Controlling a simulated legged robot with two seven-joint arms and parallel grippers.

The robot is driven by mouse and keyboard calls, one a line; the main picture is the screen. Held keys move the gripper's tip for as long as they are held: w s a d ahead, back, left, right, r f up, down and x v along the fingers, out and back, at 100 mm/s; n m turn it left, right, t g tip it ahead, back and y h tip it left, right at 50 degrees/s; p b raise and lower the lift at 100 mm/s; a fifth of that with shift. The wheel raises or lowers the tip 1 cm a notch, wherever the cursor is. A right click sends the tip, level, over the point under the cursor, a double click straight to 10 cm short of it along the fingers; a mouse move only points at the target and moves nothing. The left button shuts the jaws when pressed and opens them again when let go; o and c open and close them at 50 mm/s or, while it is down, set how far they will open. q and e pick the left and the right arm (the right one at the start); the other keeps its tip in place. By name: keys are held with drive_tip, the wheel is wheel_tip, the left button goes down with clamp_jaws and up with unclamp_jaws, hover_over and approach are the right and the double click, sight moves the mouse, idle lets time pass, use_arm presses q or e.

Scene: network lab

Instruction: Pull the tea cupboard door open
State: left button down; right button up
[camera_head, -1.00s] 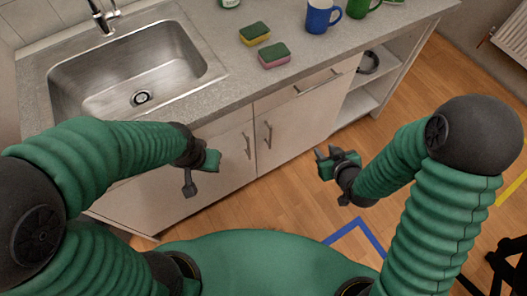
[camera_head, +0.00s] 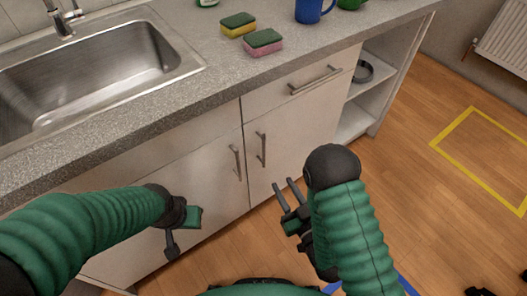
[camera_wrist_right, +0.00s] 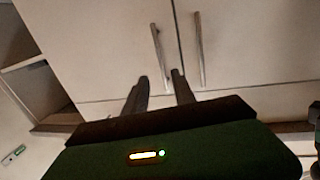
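The pale cupboard under the counter has a left door (camera_head: 190,180) and a right door (camera_head: 310,125), each with a metal bar handle near the middle seam. The right door's handle (camera_head: 262,149) and the left door's handle (camera_head: 236,162) stand side by side. No label shows which door is the tea one. My right gripper (camera_head: 283,187) is open and empty, below and right of the right door's handle. In the upside-down right wrist view its fingers (camera_wrist_right: 160,77) point at that handle (camera_wrist_right: 156,45), with its end seen between them. My left gripper (camera_head: 182,232) is before the left door, its fingers unclear.
Above are a drawer with a bar handle (camera_head: 315,80) and the grey counter (camera_head: 215,85) with a sink (camera_head: 90,75), two sponges (camera_head: 263,42) and mugs (camera_head: 310,10). Open shelves (camera_head: 360,105) stand right of the doors. The wooden floor (camera_head: 420,200) at right is largely clear.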

sight(264, 153)
drive_tip(key=b+x, duration=0.1)
drive_tip(key=x, duration=0.4)
drive_tip(key=b+x, duration=0.1)
drive_tip(key=x, duration=0.4)
drive_tip(key=b+x, duration=0.1)
drive_tip(key=x, duration=0.3)
drive_tip(key=shift+w+a+r, duration=0.2)
drive_tip(key=shift+w+r, duration=0.15)
drive_tip(key=shift+c, duration=0.4)
clamp_jaws()
